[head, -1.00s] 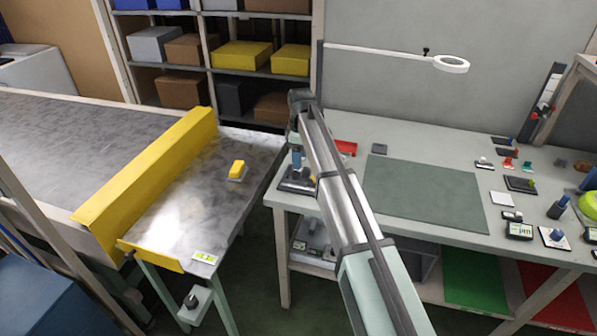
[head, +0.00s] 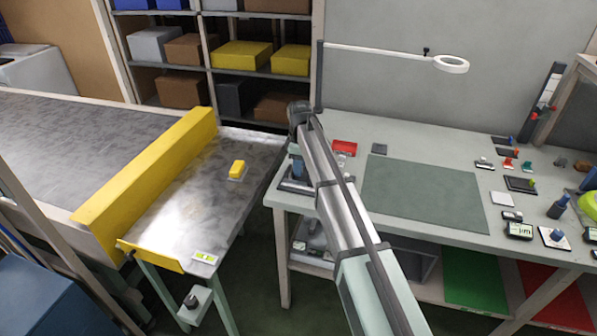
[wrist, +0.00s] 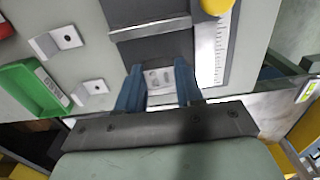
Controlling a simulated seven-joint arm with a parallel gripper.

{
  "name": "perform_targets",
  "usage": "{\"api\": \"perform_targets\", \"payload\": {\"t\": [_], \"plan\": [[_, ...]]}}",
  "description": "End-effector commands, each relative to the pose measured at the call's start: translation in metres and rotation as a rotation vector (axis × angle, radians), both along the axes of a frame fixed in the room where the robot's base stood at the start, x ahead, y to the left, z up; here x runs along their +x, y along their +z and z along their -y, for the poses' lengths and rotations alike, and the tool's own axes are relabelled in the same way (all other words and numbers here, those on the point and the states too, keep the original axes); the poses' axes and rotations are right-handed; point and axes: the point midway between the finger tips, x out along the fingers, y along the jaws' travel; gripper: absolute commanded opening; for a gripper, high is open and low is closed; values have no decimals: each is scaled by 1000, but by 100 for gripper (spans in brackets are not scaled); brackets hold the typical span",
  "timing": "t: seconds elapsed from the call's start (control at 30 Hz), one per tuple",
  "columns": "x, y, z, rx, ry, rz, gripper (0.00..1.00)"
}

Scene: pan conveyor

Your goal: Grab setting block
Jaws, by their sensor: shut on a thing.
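My gripper (wrist: 160,92) has two blue fingers, shut on a small pale block with grey marks (wrist: 160,78), which I take to be the setting block. The block sits between the fingertips, in front of a dark grey fixture (wrist: 155,45) in the wrist view. I cannot tell whether it touches the surface beneath. In the head view my gripper (head: 297,168) is at the left end of the workbench, pointing down, and the block is hidden there.
A ruler scale (wrist: 222,48) and a yellow knob (wrist: 215,5) are close to the right of the fingers. A green tray (wrist: 32,88) and small pale plates (wrist: 92,90) lie left. The green mat (head: 425,190) is clear.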

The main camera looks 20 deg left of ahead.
Motion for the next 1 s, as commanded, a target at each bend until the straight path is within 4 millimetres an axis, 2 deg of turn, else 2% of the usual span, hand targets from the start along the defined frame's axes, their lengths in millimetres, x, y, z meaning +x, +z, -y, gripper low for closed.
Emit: {"api": "perform_targets", "payload": {"t": [0.03, 0.23, 0.57, 1.0], "plan": [[0, 0, 0, 0, 0, 0, 19], [0, 0, 0, 0, 0, 0, 0], [0, 7, 0, 1, 0, 1, 0], [1, 77, 0, 0, 0, 1, 0]]}}
